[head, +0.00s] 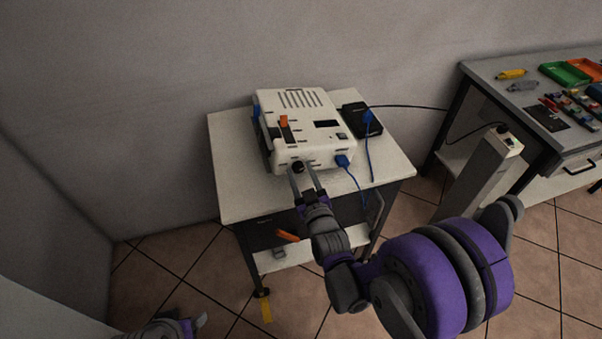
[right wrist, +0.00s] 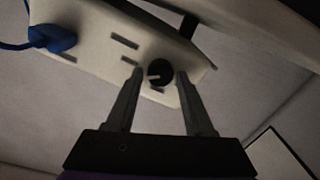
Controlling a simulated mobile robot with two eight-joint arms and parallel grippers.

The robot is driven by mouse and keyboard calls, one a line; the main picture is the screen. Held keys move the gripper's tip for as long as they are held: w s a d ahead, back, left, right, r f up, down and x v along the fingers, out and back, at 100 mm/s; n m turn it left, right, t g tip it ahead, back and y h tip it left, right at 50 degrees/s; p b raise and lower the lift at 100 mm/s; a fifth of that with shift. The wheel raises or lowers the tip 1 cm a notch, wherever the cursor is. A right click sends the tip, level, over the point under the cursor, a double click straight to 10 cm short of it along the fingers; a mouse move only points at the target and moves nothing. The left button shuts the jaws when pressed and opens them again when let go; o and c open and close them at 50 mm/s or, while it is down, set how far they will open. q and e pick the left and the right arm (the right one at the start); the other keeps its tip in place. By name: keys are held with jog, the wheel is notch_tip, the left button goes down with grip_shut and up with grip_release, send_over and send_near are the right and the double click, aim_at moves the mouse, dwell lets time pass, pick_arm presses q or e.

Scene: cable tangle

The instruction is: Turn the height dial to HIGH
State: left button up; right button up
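The height dial (head: 298,167) is a small black round knob on the front face of the white machine (head: 335,161). In the right wrist view the dial (right wrist: 160,72) shows a pale pointer line toward the left. My right gripper (head: 304,168) is at the dial, its fingers apart on either side of the knob; the right wrist view shows the gripper (right wrist: 157,74) open, with gaps between fingers and knob. The labels around the dial are too dark to read. Part of my left gripper (head: 200,320) shows at the bottom left, away from the machine; its fingers are unclear.
The machine stands on a white-topped cart (head: 240,197). A black box (head: 361,119) and blue cables (head: 369,150) lie at its right. A grey post (head: 482,170) and a workbench (head: 490,74) with trays stand further right. Floor left of the cart is clear.

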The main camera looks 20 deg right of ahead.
grip_shut()
jog(key=shift+m+b, duration=0.45)
jog(key=shift+m, duration=1.55)
jog(key=shift+o, duration=1.7)
grip_release()
